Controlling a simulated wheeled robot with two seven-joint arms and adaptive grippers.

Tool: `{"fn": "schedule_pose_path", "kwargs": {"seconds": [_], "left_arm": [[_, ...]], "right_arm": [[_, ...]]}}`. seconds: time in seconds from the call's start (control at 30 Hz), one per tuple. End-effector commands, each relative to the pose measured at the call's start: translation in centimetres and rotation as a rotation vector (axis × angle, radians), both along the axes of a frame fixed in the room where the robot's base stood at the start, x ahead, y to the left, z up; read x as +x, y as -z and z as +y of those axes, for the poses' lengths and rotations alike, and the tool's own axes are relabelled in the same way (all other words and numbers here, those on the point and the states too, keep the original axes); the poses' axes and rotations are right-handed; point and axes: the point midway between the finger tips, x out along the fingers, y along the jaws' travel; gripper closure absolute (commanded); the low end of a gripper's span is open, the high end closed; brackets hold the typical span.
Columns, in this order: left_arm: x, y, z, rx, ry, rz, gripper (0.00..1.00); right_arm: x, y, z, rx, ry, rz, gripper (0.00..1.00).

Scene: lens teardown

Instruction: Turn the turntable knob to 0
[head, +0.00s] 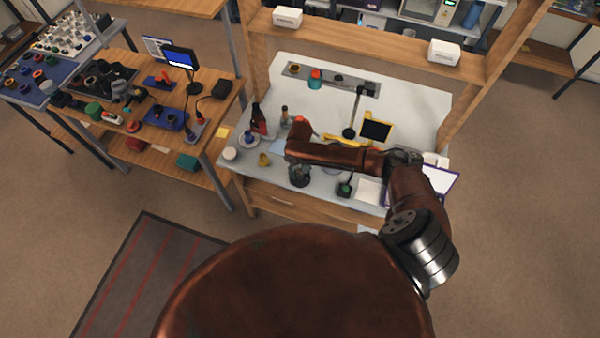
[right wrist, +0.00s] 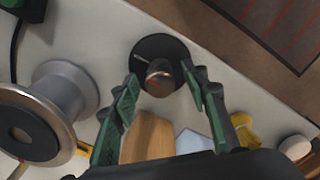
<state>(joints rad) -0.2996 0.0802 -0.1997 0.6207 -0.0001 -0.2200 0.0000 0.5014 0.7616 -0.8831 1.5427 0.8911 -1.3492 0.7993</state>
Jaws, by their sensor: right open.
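The turntable knob (right wrist: 158,80) is a small metallic cylinder on a round black dial (right wrist: 160,47) in the right wrist view. A reddish mark shows on the knob and a short pale mark on the dial's left side. My right gripper (right wrist: 160,88) is open, with one green-padded finger on either side of the knob; I cannot tell whether either touches it. In the head view my right gripper (head: 300,176) points down over the front of the white bench (head: 420,98), hiding the knob. My left gripper is not in view.
A large silver cylinder with a dark centre (right wrist: 50,105) stands close left of the dial. A wooden piece (right wrist: 150,135), a pale blue piece (right wrist: 195,140) and a yellow object (right wrist: 243,130) lie near the fingers. A dark bottle (head: 258,120) stands on the bench's left.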

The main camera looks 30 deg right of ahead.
Motion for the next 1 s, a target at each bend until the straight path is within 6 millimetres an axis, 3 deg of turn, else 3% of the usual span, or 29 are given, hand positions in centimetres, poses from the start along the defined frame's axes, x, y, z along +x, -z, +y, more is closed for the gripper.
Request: {"fn": "schedule_pose_path", "kwargs": {"seconds": [0.2, 0.47, 1.0], "left_arm": [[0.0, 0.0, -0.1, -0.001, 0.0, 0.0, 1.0], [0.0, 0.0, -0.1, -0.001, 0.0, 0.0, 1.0], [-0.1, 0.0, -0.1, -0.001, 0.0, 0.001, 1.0]], "right_arm": [[0.0, 1.5, 0.0, -0.001, -0.001, -0.002, 0.58], [0.0, 1.5, 0.0, 0.0, -0.001, -0.002, 0.59], [0.0, 1.5, 0.0, 0.0, -0.001, -0.002, 0.96]]}}
